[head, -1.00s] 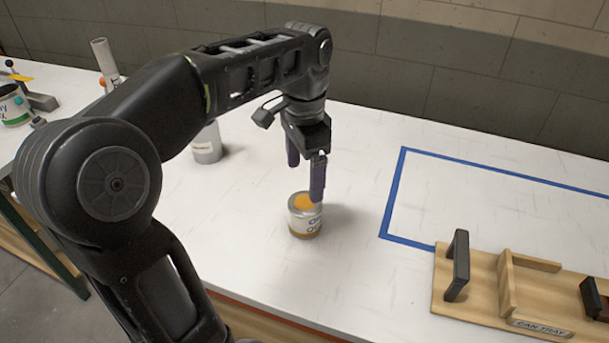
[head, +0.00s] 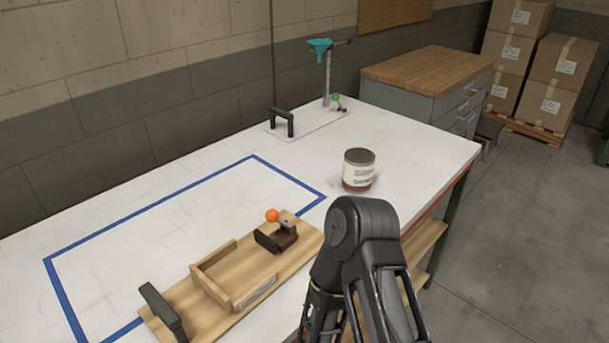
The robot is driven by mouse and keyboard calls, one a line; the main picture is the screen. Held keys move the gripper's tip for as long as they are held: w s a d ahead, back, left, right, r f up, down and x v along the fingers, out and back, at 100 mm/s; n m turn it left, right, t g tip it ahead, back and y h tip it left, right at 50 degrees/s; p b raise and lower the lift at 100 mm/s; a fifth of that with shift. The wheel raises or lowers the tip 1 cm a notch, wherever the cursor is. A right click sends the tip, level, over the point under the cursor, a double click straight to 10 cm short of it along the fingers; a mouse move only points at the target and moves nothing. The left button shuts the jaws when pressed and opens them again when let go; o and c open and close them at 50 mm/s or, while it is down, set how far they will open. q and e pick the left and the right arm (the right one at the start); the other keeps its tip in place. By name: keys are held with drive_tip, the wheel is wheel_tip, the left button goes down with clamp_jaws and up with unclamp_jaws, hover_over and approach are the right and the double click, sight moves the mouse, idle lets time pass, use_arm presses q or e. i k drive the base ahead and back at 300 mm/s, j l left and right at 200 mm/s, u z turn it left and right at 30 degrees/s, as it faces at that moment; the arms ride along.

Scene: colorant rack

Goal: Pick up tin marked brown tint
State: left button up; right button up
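A tin (head: 358,170) stands upright on the white bench, right of the blue-taped area. It has a dark lid, a pale label and a reddish-brown band near its base. The label's words are too small to read. My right arm rises from the bottom edge, its bend below and close to the tin in the picture; its gripper is not visible. My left arm and gripper are out of view.
A teal funnel stand (head: 320,48) and a plate with a black handle (head: 283,121) are behind.

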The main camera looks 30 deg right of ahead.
sight(359, 162)
drive_tip(key=k+l, duration=0.25)
drive_tip(key=k, duration=0.25)
drive_tip(key=k+l, duration=0.2)
drive_tip(key=k, duration=0.25)
